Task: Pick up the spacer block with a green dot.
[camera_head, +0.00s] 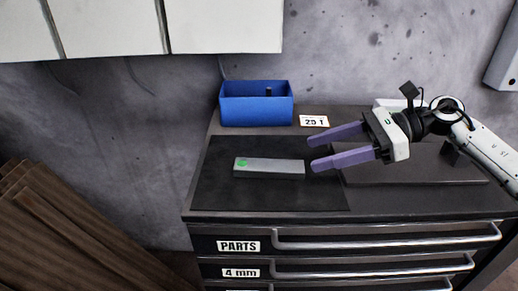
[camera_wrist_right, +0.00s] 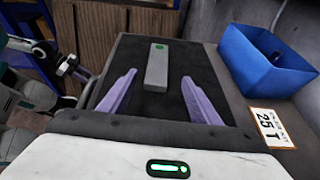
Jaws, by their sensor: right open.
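The spacer block (camera_head: 275,169) is a long grey bar with a green dot near its left end. It lies flat on the dark mat (camera_head: 225,196) on top of the cabinet. It also shows in the right wrist view (camera_wrist_right: 156,70), ahead and between the finger lines, with its green dot at the far end. My right gripper (camera_head: 310,152) is open and empty. Its purple fingers point left, with the tips just off the block's right end and apart from it. My left gripper (camera_wrist_right: 72,67) shows small at the left of the right wrist view; its opening is unclear.
A blue bin (camera_head: 257,112) stands behind the mat with a dark item inside. A "25 T" label card (camera_head: 314,121) lies beside it. A dark flat plate (camera_head: 415,168) lies right of the mat. Drawers (camera_head: 350,243) are below; white wall cabinets (camera_head: 110,28) hang above.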

